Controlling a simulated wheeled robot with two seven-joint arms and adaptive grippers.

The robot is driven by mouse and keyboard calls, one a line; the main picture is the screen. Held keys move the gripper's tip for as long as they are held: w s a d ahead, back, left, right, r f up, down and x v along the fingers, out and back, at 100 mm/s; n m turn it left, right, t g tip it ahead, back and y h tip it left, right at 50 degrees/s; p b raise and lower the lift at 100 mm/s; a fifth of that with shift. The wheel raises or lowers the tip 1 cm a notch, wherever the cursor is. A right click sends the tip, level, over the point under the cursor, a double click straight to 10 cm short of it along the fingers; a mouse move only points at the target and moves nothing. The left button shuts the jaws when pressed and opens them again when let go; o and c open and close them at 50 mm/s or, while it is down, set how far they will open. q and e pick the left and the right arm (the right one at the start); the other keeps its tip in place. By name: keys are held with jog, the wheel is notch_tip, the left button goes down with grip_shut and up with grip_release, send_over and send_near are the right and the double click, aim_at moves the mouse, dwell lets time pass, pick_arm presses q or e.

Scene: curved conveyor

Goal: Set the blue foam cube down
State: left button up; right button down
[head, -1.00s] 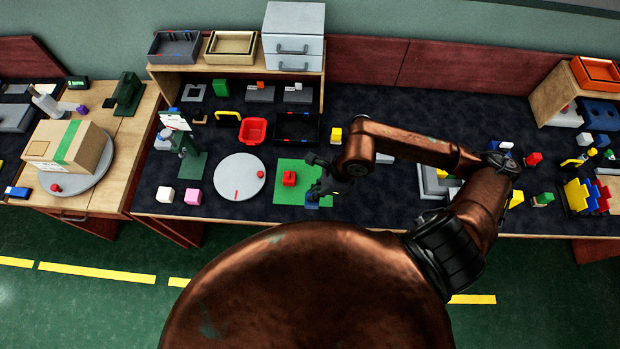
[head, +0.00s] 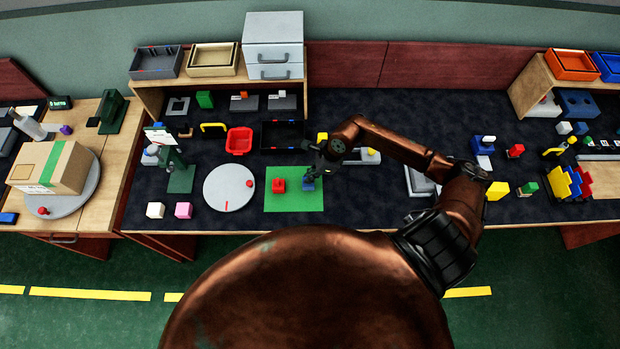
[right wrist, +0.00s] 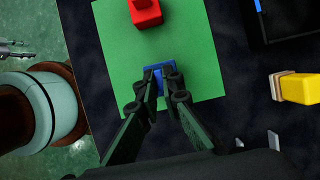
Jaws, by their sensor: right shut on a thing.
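The blue foam cube (head: 308,186) is at the right part of the green mat (head: 294,203), right of a red block (head: 279,185). My right gripper (head: 313,173) points down and is shut on the cube. The right wrist view shows the cube (right wrist: 161,71) between the fingertips (right wrist: 160,84), over the green mat (right wrist: 113,70), with the red block (right wrist: 145,12) beyond it. The fingers hide part of the cube. I cannot tell whether its underside touches the mat. A grey piece at the wrist view's left edge may be my left gripper (right wrist: 16,48); its jaws are unclear.
A white disc (head: 225,190) lies left of the mat. A red tray (head: 239,141) and a black tray (head: 283,135) are behind. A yellow block (right wrist: 299,88) stands apart from the mat. Dark table surface right of the mat is free.

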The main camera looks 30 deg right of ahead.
jog(key=shift+f, duration=0.95)
jog(key=shift+f, duration=0.1)
jog(key=c, duration=2.1)
grip_release()
jog(key=v, duration=1.2)
